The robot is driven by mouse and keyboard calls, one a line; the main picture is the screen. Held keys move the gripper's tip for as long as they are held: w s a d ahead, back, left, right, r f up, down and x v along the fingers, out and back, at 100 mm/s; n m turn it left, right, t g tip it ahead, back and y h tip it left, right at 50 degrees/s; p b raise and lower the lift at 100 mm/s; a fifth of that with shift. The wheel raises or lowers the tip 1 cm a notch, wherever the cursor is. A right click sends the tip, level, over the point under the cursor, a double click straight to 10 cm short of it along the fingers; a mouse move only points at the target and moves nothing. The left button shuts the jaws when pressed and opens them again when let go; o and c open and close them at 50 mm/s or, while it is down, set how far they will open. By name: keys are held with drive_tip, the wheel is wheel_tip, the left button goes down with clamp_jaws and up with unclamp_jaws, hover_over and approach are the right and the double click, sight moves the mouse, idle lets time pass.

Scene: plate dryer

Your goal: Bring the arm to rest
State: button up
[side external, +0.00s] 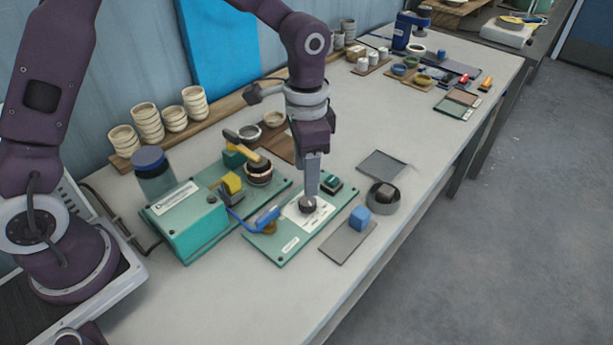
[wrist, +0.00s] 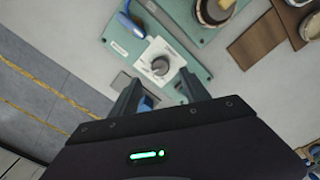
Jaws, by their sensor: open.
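My gripper (side external: 311,185) points down over the green control board at the middle of the bench. Its fingertips are just above or at the round dark knob (side external: 308,204); I cannot tell from the side external view whether they touch it. In the wrist view, my gripper (wrist: 160,92) has its two fingers apart with nothing between them. The knob (wrist: 160,66) on its white plate shows ahead of the fingertips there. A blue block (side external: 359,218) stands on a grey mat to the right, partly hidden by a finger in the wrist view.
A green box unit (side external: 196,231) with a clamp and a jar (side external: 152,172) stand to the left. A grey round dish (side external: 383,198) holding a dark block is to the right. Stacked cups (side external: 146,122) line the back shelf. The bench front edge is clear.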

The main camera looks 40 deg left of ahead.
drive_tip(key=s+a+r+n+t, duration=0.1)
drive_tip(key=s+a+r+t, duration=0.2)
drive_tip(key=r, duration=0.5)
drive_tip(key=s+a+r+n+t, duration=0.1)
drive_tip(key=s+a+r+n, duration=0.2)
drive_tip(key=s, duration=0.7)
drive_tip(key=s+a+r+n+t, duration=0.1)
drive_tip(key=s+a+r+n, duration=0.1)
drive_tip(key=s, duration=0.7)
wheel_tip(320, 180, up, 2)
drive_tip(key=shift+s+a+r+n+t, duration=0.2)
drive_tip(key=shift+s+a+n+t, duration=0.1)
drive_tip(key=shift+s+a+n, duration=0.15)
drive_tip(key=shift+o, duration=0.5)
drive_tip(key=shift+w, duration=0.15)
